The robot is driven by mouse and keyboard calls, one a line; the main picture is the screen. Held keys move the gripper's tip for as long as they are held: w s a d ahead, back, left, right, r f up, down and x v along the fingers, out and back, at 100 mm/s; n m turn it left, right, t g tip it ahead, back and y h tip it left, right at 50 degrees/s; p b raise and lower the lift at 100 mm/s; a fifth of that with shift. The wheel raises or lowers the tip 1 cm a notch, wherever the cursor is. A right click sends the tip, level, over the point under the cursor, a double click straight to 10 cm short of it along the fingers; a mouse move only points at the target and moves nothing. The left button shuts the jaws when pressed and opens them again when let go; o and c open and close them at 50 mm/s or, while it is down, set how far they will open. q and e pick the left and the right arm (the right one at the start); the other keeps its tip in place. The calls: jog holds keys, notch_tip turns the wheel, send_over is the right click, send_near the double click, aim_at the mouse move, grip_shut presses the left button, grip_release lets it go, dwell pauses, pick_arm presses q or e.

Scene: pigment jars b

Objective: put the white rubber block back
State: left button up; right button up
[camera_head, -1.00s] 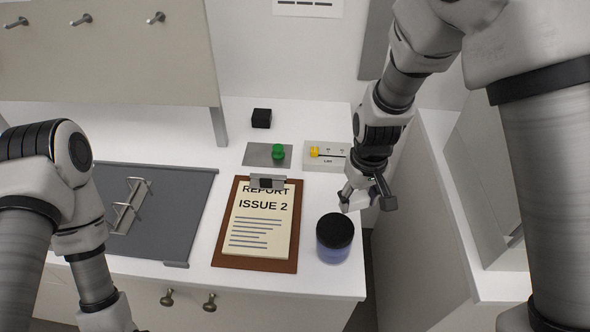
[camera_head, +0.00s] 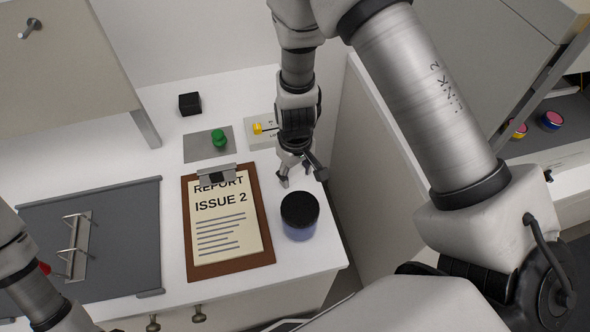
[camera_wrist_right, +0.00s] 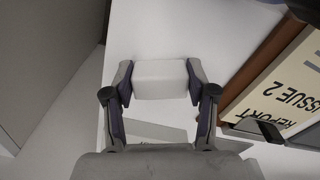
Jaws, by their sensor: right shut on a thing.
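The white rubber block (camera_wrist_right: 160,80) shows in the right wrist view as a pale block held between the two fingers of my right gripper (camera_wrist_right: 158,76). In the head view my right gripper (camera_head: 300,176) hangs above the white counter, just behind a black-lidded jar with a blue lower part (camera_head: 299,220). The block is hard to make out there against the white counter. My left arm enters at the lower left of the head view; its gripper is out of view.
A clipboard with a report (camera_head: 228,222) lies left of the jar. Behind it are a grey plate with a green knob (camera_head: 219,139), a small panel with a yellow slider (camera_head: 260,129) and a black cube (camera_head: 190,104). A grey binder (camera_head: 125,240) lies left. Colored jars (camera_head: 551,120) stand far right.

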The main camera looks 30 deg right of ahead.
aim_at(295, 174)
jog(key=shift+s+a+r, duration=0.15)
jog(key=shift+s+r, duration=0.1)
jog(key=shift+s, duration=0.25)
jog(key=shift+w+f, duration=0.1)
jog(key=shift+f, duration=0.15)
jog(key=o, duration=1.2)
jog(key=shift+w+f, duration=0.2)
jog(key=shift+w, duration=0.15)
jog(key=shift+s+r, duration=0.15)
jog(key=shift+s, duration=0.05)
jog(key=shift+r, duration=0.55)
pick_arm(q)
jog(key=shift+s+a+f+b, duration=0.1)
jog(key=shift+a+f+b, duration=0.05)
jog(key=shift+f+b, duration=0.65)
pick_arm(e)
notch_tip(295, 174, up, 11)
jog(key=shift+r, duration=0.15)
